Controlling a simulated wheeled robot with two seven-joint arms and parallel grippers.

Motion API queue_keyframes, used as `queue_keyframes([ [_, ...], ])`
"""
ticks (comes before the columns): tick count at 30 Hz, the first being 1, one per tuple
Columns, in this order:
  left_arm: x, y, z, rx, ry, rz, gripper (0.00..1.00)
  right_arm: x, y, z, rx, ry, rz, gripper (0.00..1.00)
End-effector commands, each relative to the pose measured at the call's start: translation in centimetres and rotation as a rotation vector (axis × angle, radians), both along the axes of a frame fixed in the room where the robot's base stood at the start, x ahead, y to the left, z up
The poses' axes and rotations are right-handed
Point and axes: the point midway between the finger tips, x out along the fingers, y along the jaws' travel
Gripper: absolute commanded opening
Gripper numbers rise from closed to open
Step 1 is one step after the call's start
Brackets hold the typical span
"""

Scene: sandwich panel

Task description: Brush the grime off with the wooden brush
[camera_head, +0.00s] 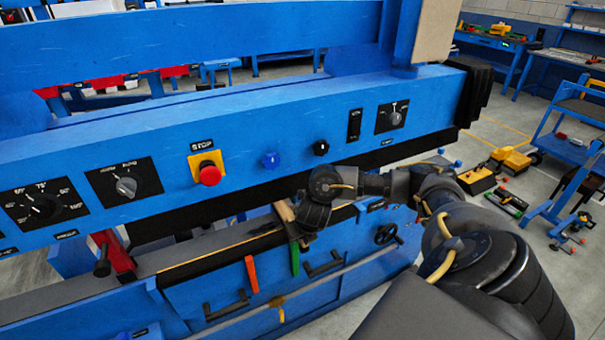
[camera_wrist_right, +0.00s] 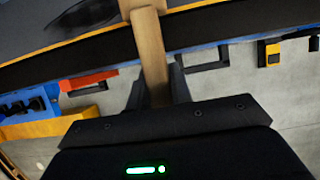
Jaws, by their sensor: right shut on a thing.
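The wooden brush (camera_wrist_right: 152,58) is held by its handle in my right gripper (camera_wrist_right: 155,88); its bristles cannot be made out. In the head view the brush shows as a small tan piece (camera_head: 284,211) beside my right gripper (camera_head: 300,232), at the machine's lower ledge under the control panel. A dark smudge (camera_wrist_right: 88,14), which looks like grime, lies on the grey surface to the left of the brush in the wrist view. In the head view my arm and gripper hide part of the ledge. My left gripper is not in view.
The blue machine's control panel (camera_head: 240,150) overhangs the ledge, with a red stop button (camera_head: 209,174) and several knobs. Below are an orange handle (camera_head: 251,274), a green handle (camera_head: 294,258) and black pull handles (camera_head: 227,306). The grey bed (camera_head: 150,262) is clear at left.

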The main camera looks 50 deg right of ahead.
Motion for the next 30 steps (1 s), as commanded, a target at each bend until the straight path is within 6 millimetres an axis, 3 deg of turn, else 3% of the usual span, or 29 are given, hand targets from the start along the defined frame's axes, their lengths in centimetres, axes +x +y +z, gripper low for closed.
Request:
queue_keyframes([
  [13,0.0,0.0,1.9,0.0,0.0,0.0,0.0,1.2,3.5,-0.1,0.003,0.0,0.001,0.0],
  [30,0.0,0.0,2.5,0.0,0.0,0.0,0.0,1.5,4.7,-0.2,0.004,0.004,0.004,0.0],
])
